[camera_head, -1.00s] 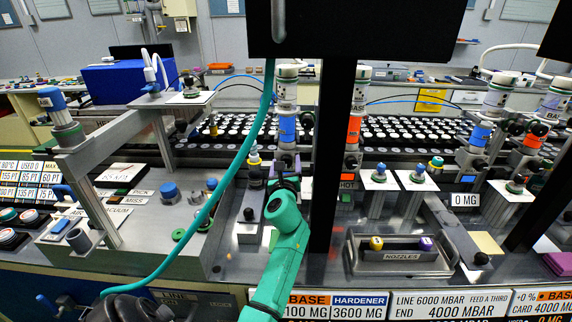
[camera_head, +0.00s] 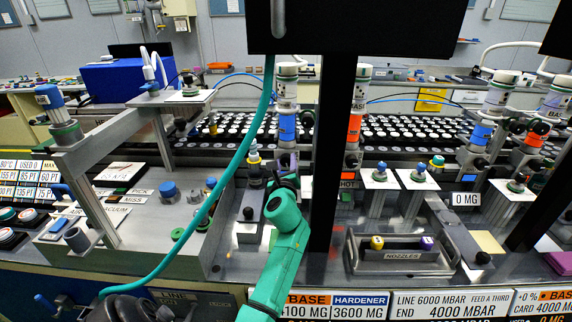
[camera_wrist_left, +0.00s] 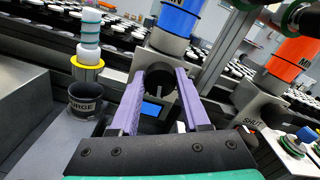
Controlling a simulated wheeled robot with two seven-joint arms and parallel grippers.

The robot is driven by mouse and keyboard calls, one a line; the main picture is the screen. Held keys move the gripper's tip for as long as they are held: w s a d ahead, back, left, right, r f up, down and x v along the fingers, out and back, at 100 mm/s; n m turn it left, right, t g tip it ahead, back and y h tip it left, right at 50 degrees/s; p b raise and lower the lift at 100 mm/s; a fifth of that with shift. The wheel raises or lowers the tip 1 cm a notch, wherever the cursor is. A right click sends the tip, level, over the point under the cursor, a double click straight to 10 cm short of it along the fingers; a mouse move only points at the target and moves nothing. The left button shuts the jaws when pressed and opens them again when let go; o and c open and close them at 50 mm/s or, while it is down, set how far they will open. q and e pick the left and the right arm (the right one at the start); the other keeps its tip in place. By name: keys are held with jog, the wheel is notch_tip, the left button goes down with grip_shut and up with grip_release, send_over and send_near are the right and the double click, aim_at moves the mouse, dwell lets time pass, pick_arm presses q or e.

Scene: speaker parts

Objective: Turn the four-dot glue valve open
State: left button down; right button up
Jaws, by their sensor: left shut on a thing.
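My left gripper (camera_wrist_left: 158,98) has its two purple fingers closed around a black round valve knob (camera_wrist_left: 160,76), below a blue cartridge (camera_wrist_left: 180,18) in the left wrist view. In the head view the left gripper (camera_head: 287,166) is at the foot of that blue-banded cartridge (camera_head: 287,127), at the end of my green arm. The valve's dots cannot be made out, so I cannot tell from them which valve this is. An orange cartridge (camera_wrist_left: 297,55) stands to the right, with a label reading SHUT (camera_wrist_left: 252,135) below it. My right gripper is not in view.
A dark PURGE cup (camera_wrist_left: 86,98) and a yellow-ringed white nozzle (camera_wrist_left: 88,52) stand left of the gripper. A NOZZLES tray (camera_head: 402,268) sits to the right. A dark post (camera_head: 333,150) stands close to my arm's right. More blue and orange cartridges stand at far right.

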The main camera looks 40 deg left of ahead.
pick_arm(q)
jog(key=n+b, duration=0.1)
jog(key=n, duration=0.3)
jog(key=shift+f+n, duration=0.15)
jog(key=shift+n, duration=0.15)
jog(key=n+b, duration=0.1)
jog(key=n, duration=0.2)
jog(key=shift+n+b, duration=0.3)
jog(key=n+b, duration=0.1)
jog(key=n, duration=0.2)
jog(key=shift+f+n, duration=0.1)
jog(key=shift+n, duration=0.2)
jog(key=shift+n+b, duration=0.8)
jog(key=shift+n, duration=1.1)
jog(key=c, duration=0.5)
grip_release()
jog(key=shift+o, duration=0.6)
jog(key=shift+s, duration=0.1)
